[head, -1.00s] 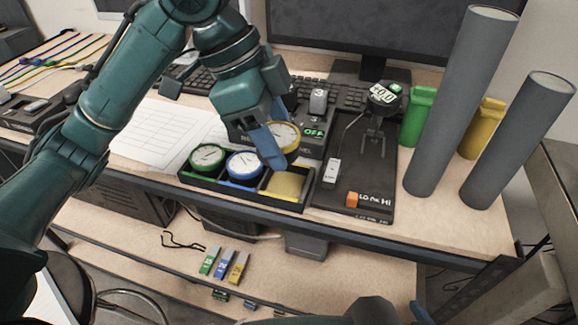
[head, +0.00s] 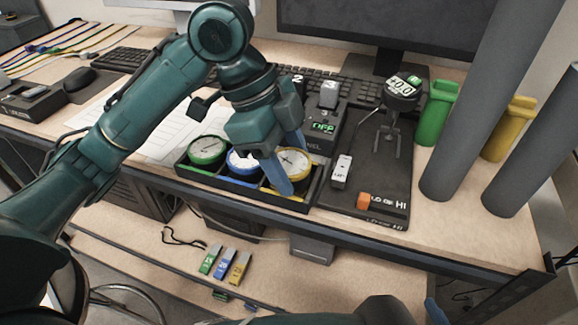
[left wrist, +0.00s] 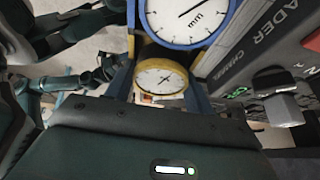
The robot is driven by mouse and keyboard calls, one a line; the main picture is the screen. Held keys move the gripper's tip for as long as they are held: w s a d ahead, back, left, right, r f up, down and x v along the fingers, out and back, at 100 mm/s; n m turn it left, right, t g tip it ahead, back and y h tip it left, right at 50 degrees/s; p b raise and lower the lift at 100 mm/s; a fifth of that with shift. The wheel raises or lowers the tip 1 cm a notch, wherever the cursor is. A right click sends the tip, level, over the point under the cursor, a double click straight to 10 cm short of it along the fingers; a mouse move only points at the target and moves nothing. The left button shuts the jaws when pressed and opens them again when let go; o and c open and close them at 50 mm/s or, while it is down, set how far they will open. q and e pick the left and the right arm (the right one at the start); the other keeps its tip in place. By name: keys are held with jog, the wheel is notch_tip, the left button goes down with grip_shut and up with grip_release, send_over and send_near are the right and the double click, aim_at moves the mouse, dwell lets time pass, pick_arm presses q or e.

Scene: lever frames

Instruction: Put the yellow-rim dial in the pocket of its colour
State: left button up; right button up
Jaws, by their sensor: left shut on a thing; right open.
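The yellow-rim dial (head: 294,161) is held between the blue fingers of my left gripper (head: 290,166). It is low over the right-hand, yellow pocket (head: 287,196) of the black tray (head: 316,190); I cannot tell whether it touches the pocket. The dial covers most of that pocket. The green-rim dial (head: 207,150) and the blue-rim dial (head: 240,160) sit in the other pockets. The left wrist view shows the yellow-rim dial (left wrist: 161,77) between the fingers, and the blue-rim dial (left wrist: 187,14). One fingertip of my right gripper (head: 436,312) shows at the bottom edge.
A black lever panel (head: 375,190) with an orange block stands close right of the tray. Behind are a box with an OFF display (head: 323,127), a keyboard and a monitor. Grey tubes and green and yellow containers stand at the right.

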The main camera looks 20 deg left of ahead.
pick_arm(q)
jog(key=shift+s+f, duration=0.1)
jog(key=shift+f, duration=0.9)
jog(key=shift+s+a+f, duration=0.1)
jog(key=shift+s+f, duration=0.05)
jog(key=shift+f, duration=0.2)
jog(key=o, duration=1)
jog(key=shift+f, duration=0.1)
jog(key=shift+r, duration=0.4)
jog(key=v, duration=0.4)
jog(key=p+v, duration=0.1)
jog(key=v, duration=0.3)
jog(key=w+p+v, duration=0.1)
jog(key=v, duration=0.3)
jog(key=shift+r, duration=0.55)
